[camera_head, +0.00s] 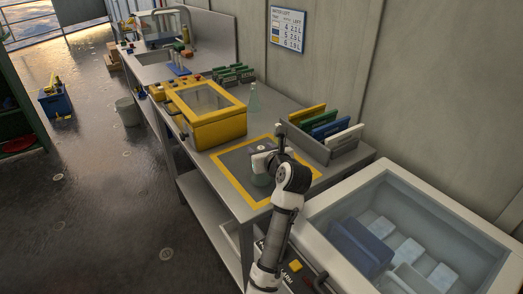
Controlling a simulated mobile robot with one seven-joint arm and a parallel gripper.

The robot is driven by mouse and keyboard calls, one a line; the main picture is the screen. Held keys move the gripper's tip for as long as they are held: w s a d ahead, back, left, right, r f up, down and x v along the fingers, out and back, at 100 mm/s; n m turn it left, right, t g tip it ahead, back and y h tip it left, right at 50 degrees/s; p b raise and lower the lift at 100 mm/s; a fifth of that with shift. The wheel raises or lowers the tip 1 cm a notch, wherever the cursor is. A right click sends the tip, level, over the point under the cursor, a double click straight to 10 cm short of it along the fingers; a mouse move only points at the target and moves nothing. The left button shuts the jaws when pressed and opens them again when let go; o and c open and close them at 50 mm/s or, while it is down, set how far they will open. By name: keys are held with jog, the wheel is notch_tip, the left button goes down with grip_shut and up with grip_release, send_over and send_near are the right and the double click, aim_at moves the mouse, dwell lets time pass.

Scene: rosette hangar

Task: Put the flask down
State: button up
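My gripper (262,160) is over the grey mat with a yellow border (232,165) on the workbench. Just below it shows a dull grey-green rounded shape, which looks like the lower part of a flask (260,179). Its neck is hidden by my gripper, and I cannot tell whether it touches the mat. The fingers are too small and covered to see if they are shut on it. A second, clear greenish conical flask (254,102) stands upright behind, right of the yellow box.
A yellow box with a window lid (215,132) stands left of the mat. A grey rack with coloured binders (330,148) stands to the right. An open white chest with a blue bin (358,247) is at the front right. Bare mat shows left of my gripper.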

jog(key=shift+r, duration=0.2)
jog(key=b+v, duration=0.2)
jog(key=v, duration=1)
